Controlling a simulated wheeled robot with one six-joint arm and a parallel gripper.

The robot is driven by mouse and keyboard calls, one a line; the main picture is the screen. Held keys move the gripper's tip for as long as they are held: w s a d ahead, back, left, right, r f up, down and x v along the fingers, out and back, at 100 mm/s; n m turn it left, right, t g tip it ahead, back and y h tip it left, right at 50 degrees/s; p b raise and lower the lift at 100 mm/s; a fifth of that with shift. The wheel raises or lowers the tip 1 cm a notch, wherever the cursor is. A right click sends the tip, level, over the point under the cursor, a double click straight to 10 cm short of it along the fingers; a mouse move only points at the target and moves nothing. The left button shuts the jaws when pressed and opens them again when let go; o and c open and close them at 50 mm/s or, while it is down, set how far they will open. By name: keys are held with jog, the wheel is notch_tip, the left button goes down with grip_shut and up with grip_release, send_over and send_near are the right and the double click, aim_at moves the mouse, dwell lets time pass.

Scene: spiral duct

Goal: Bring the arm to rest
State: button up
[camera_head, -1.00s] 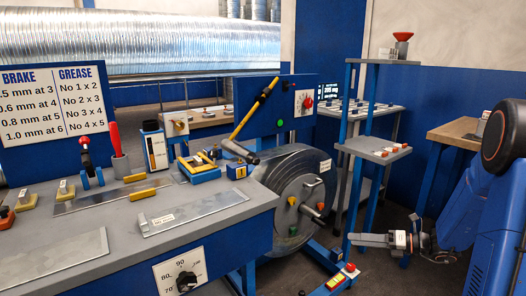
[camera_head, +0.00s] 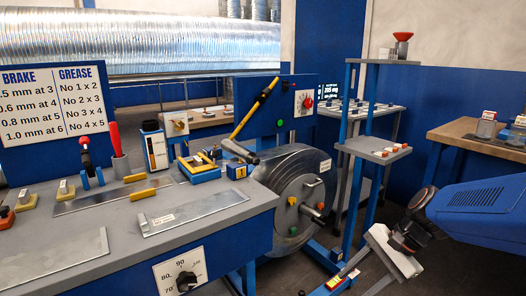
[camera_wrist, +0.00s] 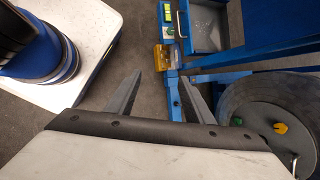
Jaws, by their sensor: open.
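My gripper (camera_wrist: 160,95) shows in the wrist view with its two grey fingers apart and nothing between them. Grey floor and part of a blue frame lie beyond the fingertips. In the head view my blue arm reaches in from the right edge and bends down at the lower right. The gripper itself cannot be made out there.
The grey workbench (camera_head: 75,250) with metal sheets stands at left. A large coil drum (camera_head: 290,190) is at centre, also low right in the wrist view (camera_wrist: 255,110). A shelf stand (camera_head: 372,148) and wooden table (camera_head: 465,132) stand beyond my arm.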

jog(key=s+d+r+n+t+h, duration=0.4)
jog(key=s+d+n+h, duration=0.2)
jog(key=s+n, duration=0.4)
jog(key=n, duration=0.2)
jog(key=shift+r+n, duration=0.15)
jog(key=shift+n, duration=0.25)
dwell(1.2)
